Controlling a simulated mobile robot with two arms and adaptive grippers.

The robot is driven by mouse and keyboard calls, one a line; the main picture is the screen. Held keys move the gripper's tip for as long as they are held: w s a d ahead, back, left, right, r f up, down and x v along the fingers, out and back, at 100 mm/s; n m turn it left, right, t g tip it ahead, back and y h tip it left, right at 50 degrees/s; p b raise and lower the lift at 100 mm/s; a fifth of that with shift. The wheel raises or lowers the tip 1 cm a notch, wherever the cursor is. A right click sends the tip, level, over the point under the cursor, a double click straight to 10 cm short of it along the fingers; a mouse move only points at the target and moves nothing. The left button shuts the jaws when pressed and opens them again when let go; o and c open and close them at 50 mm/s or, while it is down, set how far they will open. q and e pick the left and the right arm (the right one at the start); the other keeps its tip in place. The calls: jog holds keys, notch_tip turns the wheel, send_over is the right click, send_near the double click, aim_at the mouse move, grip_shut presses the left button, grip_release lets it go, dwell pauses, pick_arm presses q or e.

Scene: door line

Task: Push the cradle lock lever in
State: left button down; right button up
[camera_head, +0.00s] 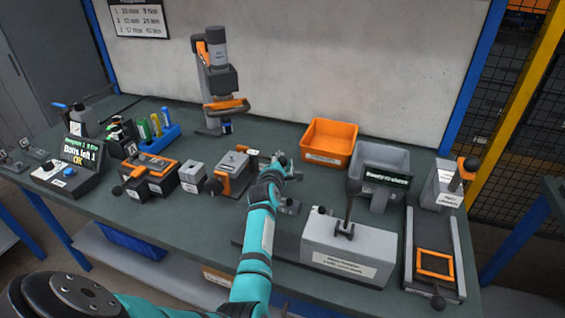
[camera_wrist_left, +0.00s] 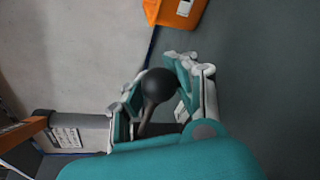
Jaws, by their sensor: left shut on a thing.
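The cradle (camera_head: 235,163) is a grey block with orange parts left of the bench's middle. Its grey side with a label and an orange part also show in the left wrist view (camera_wrist_left: 75,128). My left gripper (camera_head: 281,166) is at the cradle's right side. In the left wrist view my left gripper (camera_wrist_left: 160,92) has its fingers on both sides of the lock lever, a dark rod with a black ball knob (camera_wrist_left: 157,86), and is shut on it. In the head view the gripper mostly hides the lever. My right gripper is not in view.
An orange bin (camera_head: 330,141) and a grey bin (camera_head: 372,160) stand to the right. A grey box with an upright black lever (camera_head: 347,251) stands in front right. Orange-trimmed fixtures (camera_head: 150,172) are at left. A press-like stand (camera_head: 217,75) is behind.

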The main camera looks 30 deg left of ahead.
pick_arm(q)
jog(key=shift+s+a+f, duration=0.15)
jog(key=shift+s+a, duration=0.05)
jog(key=shift+a, duration=0.5)
jog(key=shift+s+a+f, duration=0.15)
jog(key=shift+s+a, duration=0.05)
jog(key=shift+a, duration=0.45)
jog(key=c, duration=1.5)
grip_release()
jog(key=o, duration=0.5)
jog(key=shift+s+r, duration=0.25)
jog(key=shift+s, duration=0.1)
jog(key=shift+o, duration=0.3)
jog(key=shift+w, duration=0.1)
jog(key=v, duration=0.7)
jog(key=shift+r, duration=0.1)
